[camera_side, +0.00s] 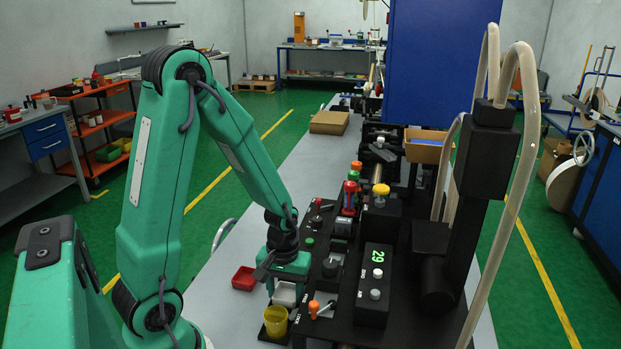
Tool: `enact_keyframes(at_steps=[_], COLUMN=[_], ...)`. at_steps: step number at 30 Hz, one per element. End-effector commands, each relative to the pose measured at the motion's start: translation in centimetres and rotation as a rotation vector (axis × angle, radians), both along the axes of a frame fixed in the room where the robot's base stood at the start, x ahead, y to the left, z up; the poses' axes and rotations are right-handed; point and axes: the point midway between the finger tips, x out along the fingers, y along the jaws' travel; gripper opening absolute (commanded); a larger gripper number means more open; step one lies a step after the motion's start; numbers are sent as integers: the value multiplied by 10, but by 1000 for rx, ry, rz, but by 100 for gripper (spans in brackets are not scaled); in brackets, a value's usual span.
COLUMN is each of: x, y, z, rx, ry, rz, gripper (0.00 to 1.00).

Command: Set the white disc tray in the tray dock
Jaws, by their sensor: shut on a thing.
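My green arm reaches down to the left edge of the black machine bed. My gripper (286,282) points downward there and is shut on a small white piece (285,294), which looks like the white disc tray. Its lower part is close behind a yellow cup (275,320), and I cannot tell whether it hangs clear or touches the surface below. The tray dock cannot be made out for certain among the dark parts around the gripper.
A red bin (244,278) stands left of the gripper on the grey table (232,312). An orange-handled lever (315,308) and a black box with a green 29 display (375,282) stand to the right. A tall black column (484,175) with pale hoses rises further right.

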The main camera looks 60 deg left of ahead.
Motion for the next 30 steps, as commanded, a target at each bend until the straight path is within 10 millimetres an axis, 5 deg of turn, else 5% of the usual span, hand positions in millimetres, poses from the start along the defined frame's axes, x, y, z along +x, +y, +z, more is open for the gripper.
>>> enact_keyframes(at_steps=[7, 8, 11, 30], x=[0, 0, 0, 1], y=[0, 0, 0, 0], z=[-3, -3, -3, 10], rx=[0, 0, 0, 1], ry=[1, 0, 0, -3], rz=[0, 0, 0, 0], gripper=[28, 56, 72, 72])
